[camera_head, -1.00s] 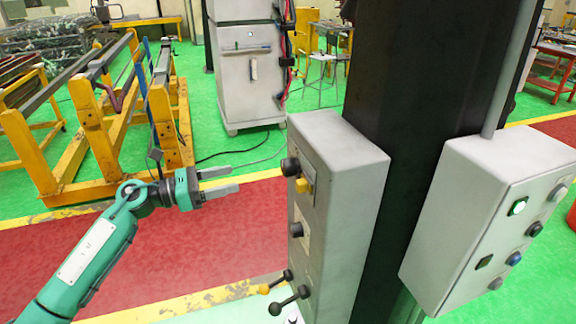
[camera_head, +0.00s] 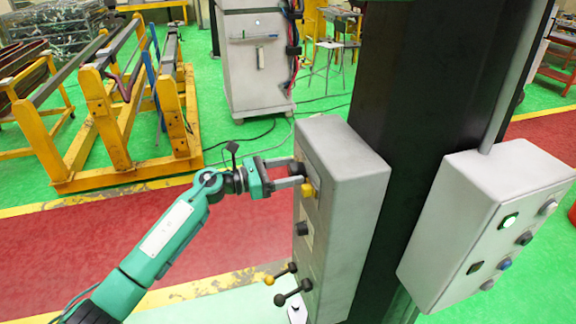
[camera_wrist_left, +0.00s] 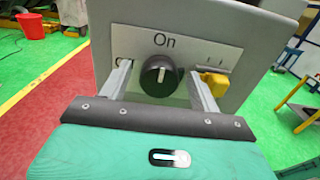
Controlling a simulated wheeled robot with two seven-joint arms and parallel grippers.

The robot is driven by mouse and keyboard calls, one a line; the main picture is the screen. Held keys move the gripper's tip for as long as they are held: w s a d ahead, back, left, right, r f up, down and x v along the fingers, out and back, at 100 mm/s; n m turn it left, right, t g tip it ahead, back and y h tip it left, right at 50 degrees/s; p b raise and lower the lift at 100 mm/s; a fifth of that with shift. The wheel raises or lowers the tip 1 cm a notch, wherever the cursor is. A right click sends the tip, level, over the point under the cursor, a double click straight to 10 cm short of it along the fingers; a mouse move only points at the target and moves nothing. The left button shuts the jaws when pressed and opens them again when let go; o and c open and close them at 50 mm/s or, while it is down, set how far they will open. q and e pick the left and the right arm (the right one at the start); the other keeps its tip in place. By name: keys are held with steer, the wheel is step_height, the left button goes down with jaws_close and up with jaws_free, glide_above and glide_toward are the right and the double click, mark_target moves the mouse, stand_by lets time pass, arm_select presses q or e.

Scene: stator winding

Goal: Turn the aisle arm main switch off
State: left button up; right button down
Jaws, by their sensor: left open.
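The switch box (camera_head: 345,210) is a grey panel on the dark column, with its control face turned to the left in the head view. Its main switch is a black round knob (camera_wrist_left: 158,76) under the word "On" in the left wrist view, with its white mark pointing about upward. My left gripper (camera_head: 300,176) is open at the upper part of this face. In the left wrist view its fingers (camera_wrist_left: 160,88) stand on either side of the knob, with gaps to it. A yellow knob (camera_wrist_left: 214,84) sits just right of the right finger. My right gripper does not show.
Lower on the same face are another black knob (camera_head: 301,229) and two levers, one yellow-tipped and one black-tipped (camera_head: 280,299). A second grey box (camera_head: 470,215) with buttons is on the column's right. A yellow rack (camera_head: 100,140) stands behind my arm.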

arm_select(q)
steer(key=shift+d, duration=0.15)
steer(key=shift+c, duration=0.3)
steer(key=c, duration=0.9)
